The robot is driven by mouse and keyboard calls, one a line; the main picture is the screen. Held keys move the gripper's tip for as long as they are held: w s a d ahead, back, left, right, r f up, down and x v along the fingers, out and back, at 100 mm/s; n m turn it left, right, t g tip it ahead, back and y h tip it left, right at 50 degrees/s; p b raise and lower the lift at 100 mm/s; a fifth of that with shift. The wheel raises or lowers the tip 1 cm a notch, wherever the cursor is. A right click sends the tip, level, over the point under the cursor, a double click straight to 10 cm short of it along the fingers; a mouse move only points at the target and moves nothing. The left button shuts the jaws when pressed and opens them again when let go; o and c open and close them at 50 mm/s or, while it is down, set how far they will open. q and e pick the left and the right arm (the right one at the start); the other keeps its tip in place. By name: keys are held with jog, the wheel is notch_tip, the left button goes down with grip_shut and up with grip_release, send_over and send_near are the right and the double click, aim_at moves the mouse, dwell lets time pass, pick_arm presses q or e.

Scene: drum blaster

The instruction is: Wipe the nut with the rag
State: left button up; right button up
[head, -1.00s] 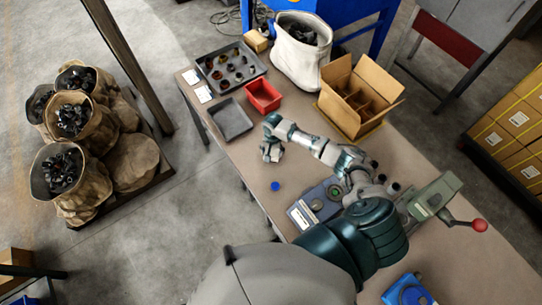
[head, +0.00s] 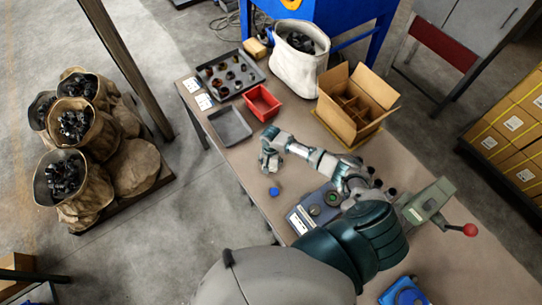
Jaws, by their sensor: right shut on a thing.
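My right gripper (head: 270,163) is over the table's left part, in front of the grey tray. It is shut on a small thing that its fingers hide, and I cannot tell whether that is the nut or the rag. A small round blue thing (head: 274,191) lies on the table just below the gripper in the picture, apart from it. A dark parts tray (head: 247,91) at the back holds several small dark and brownish parts, too small to name. I cannot make out a rag for certain. My left gripper is out of view.
An empty grey tray (head: 231,126), red bin (head: 262,103), white sack (head: 299,68) and open cardboard box (head: 355,104) stand behind the gripper. A grey device (head: 315,212) with a green button and a press with a red-knobbed lever (head: 469,230) are near my forearm.

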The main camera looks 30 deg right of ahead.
jog(key=shift+s+a+p, duration=0.45)
jog(key=shift+s+p, duration=0.05)
jog(key=shift+w+d+b, duration=0.95)
jog(key=shift+w+d, duration=0.45)
jog(key=shift+w, duration=0.3)
jog(key=s+p, duration=0.1)
jog(key=s+a+p, duration=0.1)
jog(key=p, duration=0.1)
jog(key=shift+a+r, duration=0.15)
jog(key=shift+a, duration=0.1)
jog(key=shift+s+a+p, duration=0.45)
jog(key=shift+s+a, duration=0.2)
jog(key=shift+s, duration=0.05)
jog(key=shift+w+d+f+b, duration=0.2)
jog(key=shift+w+d+b, duration=0.9)
jog(key=shift+w+d, duration=0.45)
jog(key=shift+w+a, duration=0.1)
jog(key=shift+a, duration=0.05)
